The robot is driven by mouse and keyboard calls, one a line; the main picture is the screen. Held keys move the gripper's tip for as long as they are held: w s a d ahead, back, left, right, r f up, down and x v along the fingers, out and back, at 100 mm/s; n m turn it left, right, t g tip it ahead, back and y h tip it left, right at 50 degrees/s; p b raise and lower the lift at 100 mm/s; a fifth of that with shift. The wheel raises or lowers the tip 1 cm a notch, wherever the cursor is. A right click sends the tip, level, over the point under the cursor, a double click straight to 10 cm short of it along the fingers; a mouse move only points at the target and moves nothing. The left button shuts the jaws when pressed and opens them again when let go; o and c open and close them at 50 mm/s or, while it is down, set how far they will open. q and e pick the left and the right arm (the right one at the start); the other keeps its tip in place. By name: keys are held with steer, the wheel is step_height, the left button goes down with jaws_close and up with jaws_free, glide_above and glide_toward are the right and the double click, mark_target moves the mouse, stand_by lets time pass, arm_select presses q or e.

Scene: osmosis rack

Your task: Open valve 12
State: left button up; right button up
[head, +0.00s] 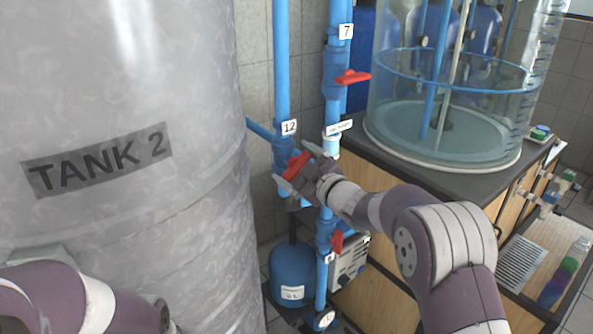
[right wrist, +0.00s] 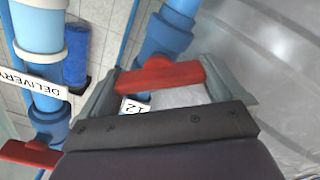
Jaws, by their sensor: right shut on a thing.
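Valve 12 sits on a vertical blue pipe, with a white "12" tag (head: 289,127) just above it in the head view. Its red handle (head: 296,165) lies between the fingers of my right gripper (head: 297,178). In the right wrist view the red handle (right wrist: 160,77) spans the space between the two grey fingers (right wrist: 172,90), and the gripper is shut on it. The "12" tag (right wrist: 135,106) shows partly there. My left arm shows at the lower left of the head view, but its gripper is out of view.
A grey tank marked "TANK 2" (head: 95,160) fills the left. A second blue pipe carries valve 7's red handle (head: 352,77) and a lower red handle (head: 337,242). A dark counter (head: 400,155) with a clear tank (head: 450,100) stands right. A blue vessel (head: 293,270) stands below.

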steer(key=shift+f, duration=0.15)
steer(key=o, duration=0.6)
steer(key=shift+o, duration=0.2)
steer(key=shift+s, duration=0.1)
steer(key=b+v, duration=0.2)
steer(key=v, duration=1)
steer(key=shift+s+d+b, duration=0.2)
steer(key=shift+s+b, duration=0.05)
steer(key=shift+b, duration=0.15)
